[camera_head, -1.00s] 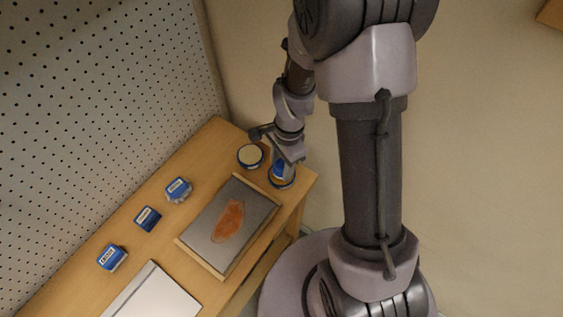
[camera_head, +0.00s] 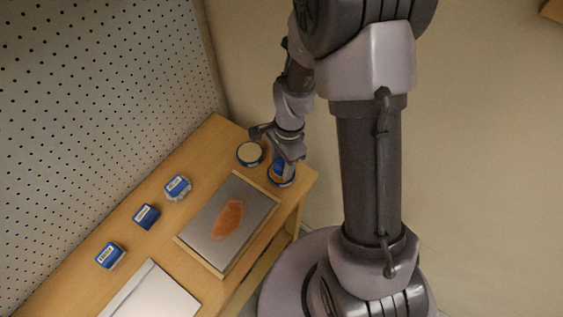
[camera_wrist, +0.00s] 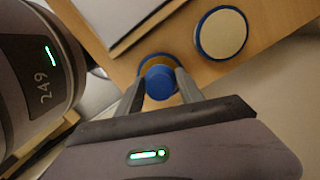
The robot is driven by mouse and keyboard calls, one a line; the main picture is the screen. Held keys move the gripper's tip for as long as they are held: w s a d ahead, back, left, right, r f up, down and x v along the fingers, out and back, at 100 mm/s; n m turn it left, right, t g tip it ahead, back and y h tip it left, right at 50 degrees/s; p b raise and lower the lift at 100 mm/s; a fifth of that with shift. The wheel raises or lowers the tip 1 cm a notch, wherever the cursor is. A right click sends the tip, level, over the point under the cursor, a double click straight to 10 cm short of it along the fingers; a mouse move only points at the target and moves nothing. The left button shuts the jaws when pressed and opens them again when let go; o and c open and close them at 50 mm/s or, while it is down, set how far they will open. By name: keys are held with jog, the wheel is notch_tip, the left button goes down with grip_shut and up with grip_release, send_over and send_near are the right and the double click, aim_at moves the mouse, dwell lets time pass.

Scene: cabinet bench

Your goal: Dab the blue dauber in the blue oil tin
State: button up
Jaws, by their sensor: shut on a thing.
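My gripper (camera_wrist: 160,88) is shut on the blue dauber (camera_wrist: 160,80), whose round blue top shows between the fingers in the wrist view. In the head view my gripper (camera_head: 283,160) is at the far right corner of the bench. Below the dauber is a blue-rimmed tin (camera_head: 282,182) with an amber-brown inside, partly hidden by the dauber and fingers; its edge shows in the wrist view (camera_wrist: 149,58). I cannot tell whether the dauber's lower end touches the contents. No label shows on this tin.
A second blue-rimmed tin with a cream top (camera_head: 250,153) stands close beside it. A grey panel with an orange-brown patch (camera_head: 207,231) lies on the wooden bench (camera_head: 165,212). Several small blue labelled blocks (camera_head: 146,215) line the pegboard side (camera_head: 110,110). A white panel (camera_head: 152,292) lies nearer.

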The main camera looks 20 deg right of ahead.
aim_at(279, 163)
jog(key=shift+f+b, duration=0.35)
jog(key=shift+f, duration=0.1)
dwell(1.0)
notch_tip(279, 163, up, 7)
jog(key=p, duration=0.6)
jog(key=shift+r, duration=0.15)
dwell(0.3)
